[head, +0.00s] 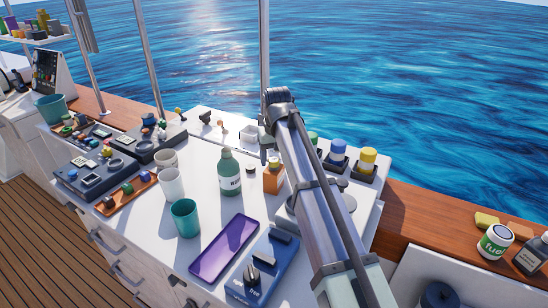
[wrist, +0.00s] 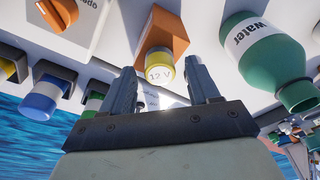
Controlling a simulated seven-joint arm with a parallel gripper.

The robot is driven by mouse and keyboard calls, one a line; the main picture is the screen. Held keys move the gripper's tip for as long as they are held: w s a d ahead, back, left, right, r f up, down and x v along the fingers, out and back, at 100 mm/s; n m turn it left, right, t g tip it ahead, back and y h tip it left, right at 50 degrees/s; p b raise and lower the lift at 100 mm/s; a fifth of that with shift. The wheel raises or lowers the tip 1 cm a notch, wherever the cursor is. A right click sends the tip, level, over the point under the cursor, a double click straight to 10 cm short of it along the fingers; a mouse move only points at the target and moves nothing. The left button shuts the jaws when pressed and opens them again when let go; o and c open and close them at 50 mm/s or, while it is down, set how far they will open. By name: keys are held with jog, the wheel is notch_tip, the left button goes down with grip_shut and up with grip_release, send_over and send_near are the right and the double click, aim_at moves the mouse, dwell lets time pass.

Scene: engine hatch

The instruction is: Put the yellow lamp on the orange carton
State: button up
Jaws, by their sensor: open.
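A yellow lamp (wrist: 160,67) with a pale end marked "12 V" sits on the orange carton (wrist: 163,32) in the wrist view. In the head view the lamp's yellow (head: 273,162) shows on top of the carton (head: 272,181). My gripper (wrist: 161,76) is open, with one finger on each side of the lamp in the picture. Gaps show between the lamp and both fingers, and nothing is held. In the head view my gripper (head: 267,148) is just above the lamp. I cannot tell the exact height gap.
A green water bottle (head: 229,173) stands close left of the carton. Green, blue and yellow-topped pieces in dark holders, including a yellow one (head: 367,157), stand to the right. A purple tray (head: 224,247), a teal cup (head: 185,217) and a blue device (head: 262,270) are nearer.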

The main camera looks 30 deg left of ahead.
notch_tip(320, 180, up, 12)
jog(key=s+d, duration=0.1)
dwell(0.4)
jog(key=shift+s+d, duration=0.1)
jog(key=shift+s, duration=0.05)
